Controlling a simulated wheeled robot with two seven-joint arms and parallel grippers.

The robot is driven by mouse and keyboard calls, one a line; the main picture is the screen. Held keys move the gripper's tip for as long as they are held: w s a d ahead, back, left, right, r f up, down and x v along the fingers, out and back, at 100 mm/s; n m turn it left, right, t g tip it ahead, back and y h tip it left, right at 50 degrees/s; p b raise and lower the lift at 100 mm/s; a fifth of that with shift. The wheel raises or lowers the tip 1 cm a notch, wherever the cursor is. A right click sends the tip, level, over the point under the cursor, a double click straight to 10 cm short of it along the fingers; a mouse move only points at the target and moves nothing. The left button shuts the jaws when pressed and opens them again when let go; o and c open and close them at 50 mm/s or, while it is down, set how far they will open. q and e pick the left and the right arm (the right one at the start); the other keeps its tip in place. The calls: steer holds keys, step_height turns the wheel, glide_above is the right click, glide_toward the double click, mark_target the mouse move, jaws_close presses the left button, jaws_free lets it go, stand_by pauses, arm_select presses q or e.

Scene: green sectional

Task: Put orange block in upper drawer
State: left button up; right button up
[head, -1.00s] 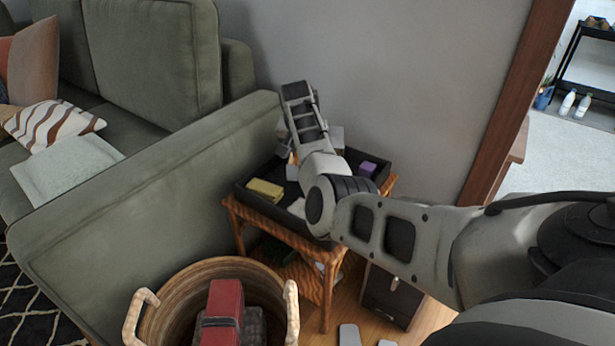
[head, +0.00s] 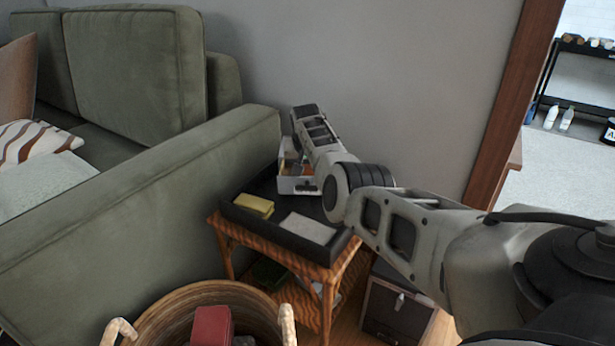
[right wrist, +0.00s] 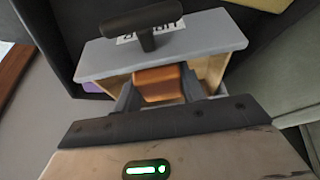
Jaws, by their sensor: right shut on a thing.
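The orange block (right wrist: 158,84) sits between the two fingers of my right gripper (right wrist: 160,90) in the right wrist view, and the gripper is shut on it. Just beyond the block is a grey drawer front (right wrist: 195,42) with a black handle (right wrist: 142,20) and a printed label. Wooden drawer sides show to either side of the block, so the drawer is open. I cannot tell whether the block touches its floor. In the head view the small grey-white drawer unit (head: 297,185) is partly hidden by my right arm. My left gripper is out of view.
The drawer unit stands in a black tray (head: 270,229) on a wicker side table (head: 285,256), with a yellow block (head: 254,205) and a pale flat item (head: 307,228). The green sofa (head: 140,190) and wall are close by.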

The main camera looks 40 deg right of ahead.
steer(key=shift+f, duration=0.45)
steer(key=shift+r, duration=0.15)
steer(key=shift+f, duration=0.25)
steer(key=o, duration=1)
steer(key=shift+c, duration=0.2)
steer(key=shift+r, duration=0.1)
